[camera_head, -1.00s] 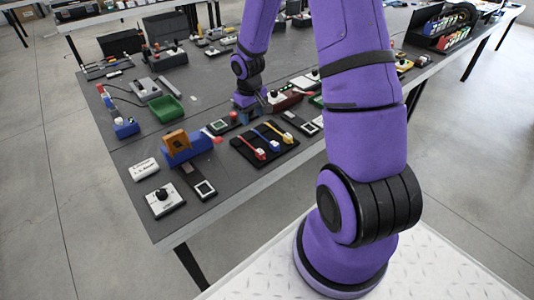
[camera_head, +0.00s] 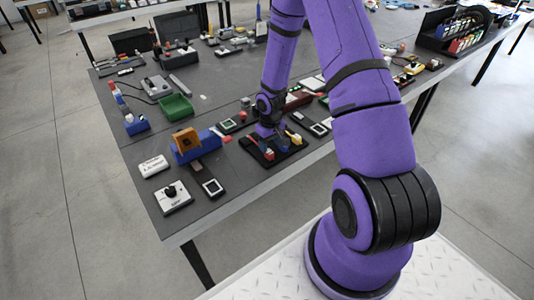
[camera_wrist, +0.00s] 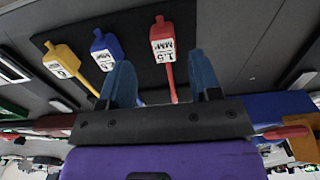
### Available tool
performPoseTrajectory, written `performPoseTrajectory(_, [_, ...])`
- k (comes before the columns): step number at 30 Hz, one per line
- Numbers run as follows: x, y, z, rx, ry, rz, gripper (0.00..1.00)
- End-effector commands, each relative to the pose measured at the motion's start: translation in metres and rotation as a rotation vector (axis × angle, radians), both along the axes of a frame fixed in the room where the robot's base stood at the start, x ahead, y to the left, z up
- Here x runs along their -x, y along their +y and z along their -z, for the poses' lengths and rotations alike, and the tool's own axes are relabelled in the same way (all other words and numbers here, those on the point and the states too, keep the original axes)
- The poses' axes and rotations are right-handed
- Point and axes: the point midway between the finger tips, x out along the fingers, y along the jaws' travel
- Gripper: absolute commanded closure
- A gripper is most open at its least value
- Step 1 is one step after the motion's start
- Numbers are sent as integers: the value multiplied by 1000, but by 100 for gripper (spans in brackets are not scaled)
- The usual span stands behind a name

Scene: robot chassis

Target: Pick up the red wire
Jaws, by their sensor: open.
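The red wire (camera_wrist: 163,48) lies on a black board (camera_wrist: 215,25) in the wrist view, with a white label on its head. Its thin red part runs down the picture between my gripper's two blue fingers, nearer the right one. My gripper (camera_wrist: 162,78) is open, and both fingers stand clear of the wire. The blue wire (camera_wrist: 104,48) and the yellow wire (camera_wrist: 62,60) lie to the left of the red one. In the head view my gripper (camera_head: 268,131) is over the board (camera_head: 283,168) and partly hides the wires. The red wire's head (camera_head: 268,154) shows below it.
A blue block with an orange-brown part (camera_head: 187,140) stands left of the board. A green bin (camera_head: 176,107) and several small devices lie around on the dark table. The table's front edge is close to the board.

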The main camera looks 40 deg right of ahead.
Motion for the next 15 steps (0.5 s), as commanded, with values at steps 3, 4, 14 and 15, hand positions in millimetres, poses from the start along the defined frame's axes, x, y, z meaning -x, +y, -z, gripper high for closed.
performPoseTrajectory(3, [0, 4, 17, -1, 3, -3, 43])
performPoseTrajectory(4, [0, 4, 22, 0, 4, -3, 43])
performPoseTrajectory(14, [0, 5, 46, 0, 0, -1, 43])
performPoseTrajectory(15, [0, 5, 46, 0, 0, -1, 43])
